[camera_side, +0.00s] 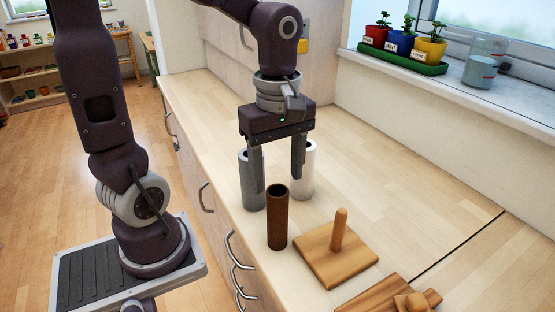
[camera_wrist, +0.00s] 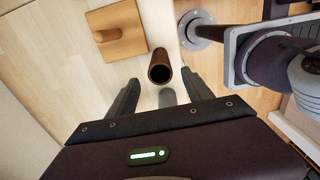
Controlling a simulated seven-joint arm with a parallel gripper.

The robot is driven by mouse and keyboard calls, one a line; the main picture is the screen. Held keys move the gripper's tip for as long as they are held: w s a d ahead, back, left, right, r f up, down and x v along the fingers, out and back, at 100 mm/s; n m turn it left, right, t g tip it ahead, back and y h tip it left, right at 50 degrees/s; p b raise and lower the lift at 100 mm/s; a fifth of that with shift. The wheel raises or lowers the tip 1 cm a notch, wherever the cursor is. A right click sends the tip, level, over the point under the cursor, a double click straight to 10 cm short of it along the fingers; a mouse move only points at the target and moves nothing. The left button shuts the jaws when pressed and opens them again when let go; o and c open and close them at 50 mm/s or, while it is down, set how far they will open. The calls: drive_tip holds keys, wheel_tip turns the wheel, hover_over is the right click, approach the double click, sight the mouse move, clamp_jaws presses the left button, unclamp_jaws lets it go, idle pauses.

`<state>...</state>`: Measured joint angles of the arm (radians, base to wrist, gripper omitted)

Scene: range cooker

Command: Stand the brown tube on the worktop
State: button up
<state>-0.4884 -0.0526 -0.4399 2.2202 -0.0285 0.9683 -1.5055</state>
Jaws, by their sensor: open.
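The brown tube (camera_side: 277,218) stands upright on the wooden worktop (camera_side: 390,190), near its front edge, with its open top showing. In the wrist view the brown tube (camera_wrist: 160,68) shows end-on, just beyond the space between the fingers. My gripper (camera_side: 277,190) points down with its two fingers spread apart. The wrist view also shows my gripper (camera_wrist: 165,90) open, with nothing held between the fingers. In the side view the fingers are behind the brown tube, near a grey tube and a white tube; I cannot tell whether they touch any tube.
A grey tube (camera_side: 251,190) and a white tube (camera_side: 303,172) stand behind the brown tube. A wooden base with an upright peg (camera_side: 338,235) is to its right. Another wooden piece (camera_side: 395,295) lies at the front right. Worktop at the back right is clear.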

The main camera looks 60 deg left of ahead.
drive_tip(key=s+r+m+t, duration=0.5)
drive_tip(key=s+m, duration=0.3)
drive_tip(key=m, duration=1)
drive_tip(key=shift+s+d+r+t, duration=0.15)
drive_tip(key=shift+s+d+t, duration=0.05)
drive_tip(key=shift+d+t, duration=0.1)
